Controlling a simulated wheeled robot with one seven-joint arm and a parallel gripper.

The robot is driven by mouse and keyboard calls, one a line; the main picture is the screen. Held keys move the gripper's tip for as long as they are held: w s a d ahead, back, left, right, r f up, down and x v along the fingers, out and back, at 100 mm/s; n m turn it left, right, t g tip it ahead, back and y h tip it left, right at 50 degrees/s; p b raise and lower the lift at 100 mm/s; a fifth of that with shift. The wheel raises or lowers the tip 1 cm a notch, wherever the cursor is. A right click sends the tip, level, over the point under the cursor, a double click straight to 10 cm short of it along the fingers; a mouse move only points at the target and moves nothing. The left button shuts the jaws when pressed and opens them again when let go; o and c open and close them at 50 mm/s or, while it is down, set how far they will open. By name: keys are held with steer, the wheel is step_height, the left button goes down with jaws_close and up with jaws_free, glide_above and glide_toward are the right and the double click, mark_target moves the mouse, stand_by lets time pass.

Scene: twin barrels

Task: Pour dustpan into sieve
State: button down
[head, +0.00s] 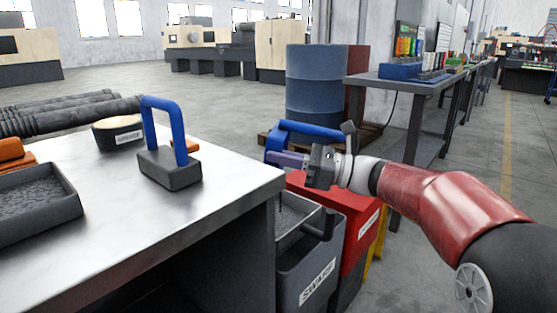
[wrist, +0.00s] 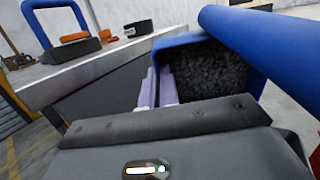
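The blue dustpan (wrist: 192,39) is heaped with dark granules in the wrist view, its thick blue handle crossing the upper right. In the head view the dustpan (head: 277,144) shows partly behind my gripper (head: 290,159), right of the workbench's edge and above the bins. My gripper's lavender fingers (wrist: 158,88) are close together at the dustpan's near left wall and appear shut on it; the exact contact is hidden. A round, dark-walled pan (head: 117,134) with a tan inside and white label, apparently the sieve, stands on the bench. It also shows in the wrist view (wrist: 138,29).
On the metal workbench (head: 225,187) are a dark block with a blue handle (head: 171,167), a dark tray (head: 40,204) of grey material and orange items. A grey bin marked SWARF (head: 314,278) and a red bin (head: 357,225) stand beside the bench. Blue barrel (head: 314,90) behind.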

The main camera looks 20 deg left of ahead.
steer(key=shift+w+d+f+y+b, duration=0.1)
steer(key=shift+d+f+y+b, duration=0.1)
steer(key=shift+d+y+b, duration=0.7)
steer(key=shift+a+r+g, duration=0.1)
steer(key=shift+a+g, duration=0.2)
stand_by(0.8)
step_height(320, 180, up, 2)
steer(key=h+p, duration=0.4)
steer(key=p, duration=0.3)
steer(key=t+h+p, duration=0.1)
steer(key=h+p, duration=0.2)
steer(key=p, duration=0.3)
steer(key=shift+r+h+p, duration=0.2)
steer(key=shift+h+p, duration=0.15)
steer(key=shift+h, duration=0.05)
